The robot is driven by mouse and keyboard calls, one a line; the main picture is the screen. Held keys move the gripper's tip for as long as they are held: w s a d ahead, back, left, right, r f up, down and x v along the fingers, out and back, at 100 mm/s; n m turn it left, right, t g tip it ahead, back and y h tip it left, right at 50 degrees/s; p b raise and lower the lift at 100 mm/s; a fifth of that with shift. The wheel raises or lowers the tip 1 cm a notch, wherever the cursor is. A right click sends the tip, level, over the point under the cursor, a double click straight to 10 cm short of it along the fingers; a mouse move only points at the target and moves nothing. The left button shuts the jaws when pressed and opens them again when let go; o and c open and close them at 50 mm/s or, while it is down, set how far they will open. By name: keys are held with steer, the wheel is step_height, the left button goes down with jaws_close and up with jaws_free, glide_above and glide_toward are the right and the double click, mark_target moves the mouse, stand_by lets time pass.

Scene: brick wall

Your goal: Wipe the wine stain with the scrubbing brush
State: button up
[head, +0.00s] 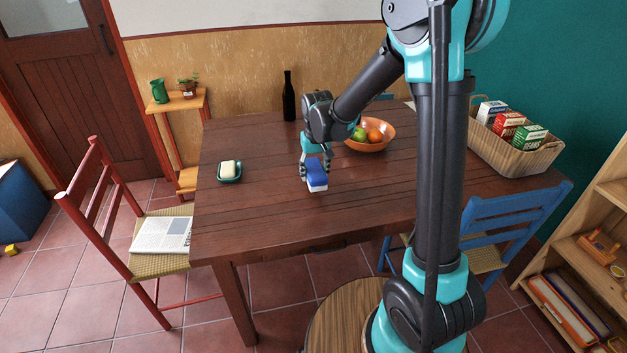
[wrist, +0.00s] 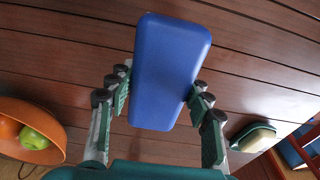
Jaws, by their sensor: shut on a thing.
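My gripper (head: 316,165) is over the middle of the brown wooden table (head: 260,220), shut on the scrubbing brush (head: 317,179), which has a blue back and a white underside. In the wrist view the fingers of my gripper (wrist: 158,88) lie along both long sides of the brush's blue back (wrist: 172,65). I cannot tell whether the bristles touch the tabletop. I see no wine stain in either view; the brush and my arm cover part of the table.
An orange bowl of fruit (head: 376,145) stands to the right of my gripper, and a dark bottle (head: 289,97) behind it. A teal butter dish (head: 230,172) sits to the left. A basket of boxes (head: 512,157) is at the right end. The table front is clear.

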steer(key=shift+r, duration=1.75)
